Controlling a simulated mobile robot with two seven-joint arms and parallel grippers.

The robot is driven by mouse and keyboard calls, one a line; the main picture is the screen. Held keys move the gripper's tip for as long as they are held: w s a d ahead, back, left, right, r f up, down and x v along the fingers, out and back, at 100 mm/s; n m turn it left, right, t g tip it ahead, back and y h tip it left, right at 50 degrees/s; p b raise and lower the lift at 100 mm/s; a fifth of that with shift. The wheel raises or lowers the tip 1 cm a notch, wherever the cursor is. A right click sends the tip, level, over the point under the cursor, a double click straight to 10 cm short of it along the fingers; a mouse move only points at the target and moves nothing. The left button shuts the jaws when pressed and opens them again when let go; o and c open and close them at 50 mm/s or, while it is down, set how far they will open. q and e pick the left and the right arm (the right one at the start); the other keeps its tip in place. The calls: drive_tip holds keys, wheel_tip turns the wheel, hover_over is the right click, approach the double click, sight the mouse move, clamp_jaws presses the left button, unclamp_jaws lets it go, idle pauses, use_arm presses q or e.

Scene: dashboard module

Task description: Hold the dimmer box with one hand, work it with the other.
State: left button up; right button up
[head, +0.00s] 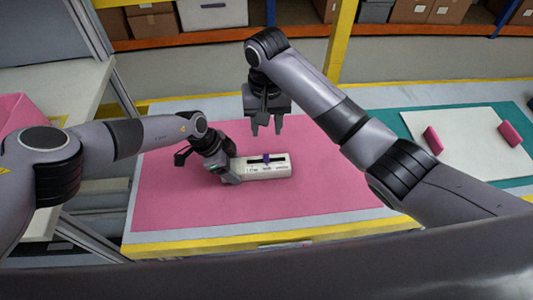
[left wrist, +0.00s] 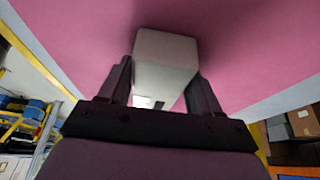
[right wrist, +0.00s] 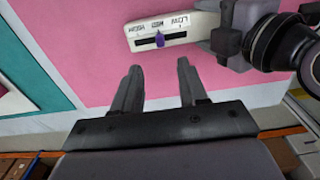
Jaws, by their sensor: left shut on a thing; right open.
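The dimmer box (head: 278,172) is a white block over the pink mat, with a dark slot and a purple slider knob (head: 265,158). In the right wrist view the box (right wrist: 200,28) shows LOW, MED and HIGH labels, and the knob (right wrist: 160,40) stands near MED. My left gripper (head: 232,172) is shut on the box's left end; in the left wrist view its fingers flank the box (left wrist: 165,65). I cannot tell whether the box touches the mat. My right gripper (head: 266,131) is open and empty, above and behind the box, apart from the knob.
The pink mat (head: 180,200) is clear around the box. To the right, a white panel (head: 465,165) on a teal mat carries two pink blocks (head: 433,140) (head: 510,133). Shelves with cardboard boxes (head: 440,10) stand behind the table. A pink bin (head: 25,112) is at far left.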

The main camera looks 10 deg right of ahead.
sight(266, 158)
wheel_tip(266, 158, down, 12)
drive_tip(key=shift+r, duration=0.1)
idle(0.4)
clamp_jaws()
